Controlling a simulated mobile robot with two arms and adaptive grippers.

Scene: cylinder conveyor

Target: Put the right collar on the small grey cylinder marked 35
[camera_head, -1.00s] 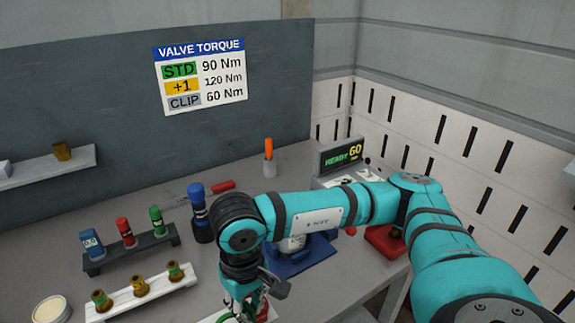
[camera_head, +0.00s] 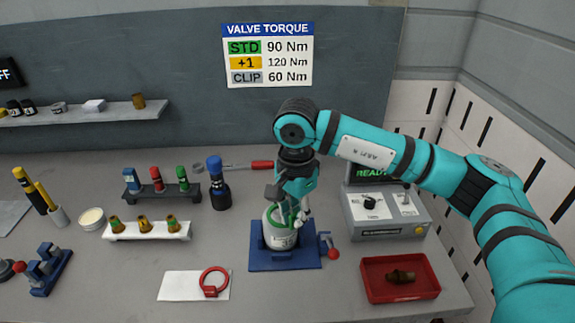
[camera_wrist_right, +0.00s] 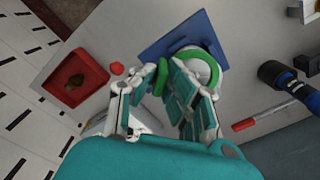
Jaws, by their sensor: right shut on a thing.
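The small grey cylinder (camera_head: 280,240) stands upright in a blue base (camera_head: 257,262) near the middle of the table. Its marking is too small to read. My right gripper (camera_head: 295,208) is at the cylinder's top, shut on a green collar (camera_head: 271,222). In the right wrist view the green collar (camera_wrist_right: 213,55) curves around the pale cylinder top (camera_wrist_right: 202,70), and its tab is at the fingers (camera_wrist_right: 170,85). The fingers partly hide the collar, so I cannot tell whether it is fully seated. A red collar (camera_head: 213,270) lies on a white sheet (camera_head: 180,287). My left gripper is not in view.
A red tray (camera_head: 372,291) with a brown fitting and a grey control box (camera_head: 360,215) stand to the right. Racks of small bottles (camera_head: 158,196) and brass fittings (camera_head: 148,238) stand left.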

